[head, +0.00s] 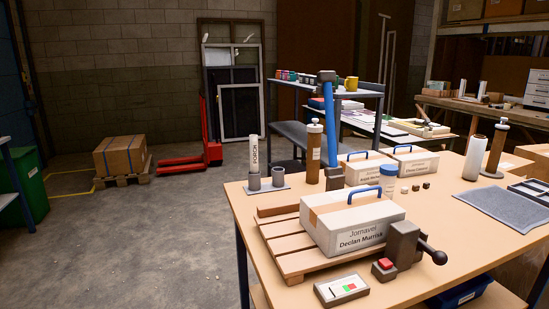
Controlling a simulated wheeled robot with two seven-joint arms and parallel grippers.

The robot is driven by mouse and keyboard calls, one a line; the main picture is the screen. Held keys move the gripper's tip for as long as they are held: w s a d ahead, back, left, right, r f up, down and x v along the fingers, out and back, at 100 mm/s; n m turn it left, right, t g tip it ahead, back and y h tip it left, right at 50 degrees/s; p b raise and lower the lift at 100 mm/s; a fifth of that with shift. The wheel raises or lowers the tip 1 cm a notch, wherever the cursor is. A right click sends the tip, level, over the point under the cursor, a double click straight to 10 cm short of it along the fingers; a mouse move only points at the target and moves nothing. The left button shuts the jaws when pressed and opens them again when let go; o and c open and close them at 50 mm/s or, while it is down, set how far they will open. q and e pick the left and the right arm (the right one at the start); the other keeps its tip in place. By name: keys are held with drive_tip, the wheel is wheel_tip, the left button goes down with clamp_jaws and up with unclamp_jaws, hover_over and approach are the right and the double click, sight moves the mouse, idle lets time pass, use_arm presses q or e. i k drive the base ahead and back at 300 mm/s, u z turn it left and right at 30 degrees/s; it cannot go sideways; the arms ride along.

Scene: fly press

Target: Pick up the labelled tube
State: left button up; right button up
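A white tube (254,155) with dark lettering that reads like "PORCH" stands upright at the left back of the wooden table (420,245). Its lower end is in one cup of a grey two-cup holder (267,188). The other cup (278,176), to its right, looks empty. The label faces me and nothing covers the tube's upper part. Neither of my grippers shows in the head view.
A brown bottle (314,152) and a blue post (330,130) with dark blocks stand right of the tube. A white case (350,222) with a blue handle lies on a slatted board in front. A lever with a dark knob (439,257) stands beside it. Another white tube (474,158) stands far right.

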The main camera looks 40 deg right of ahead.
sight(314, 142)
drive_tip(key=i, duration=3.1)
drive_tip(key=z, duration=3.95)
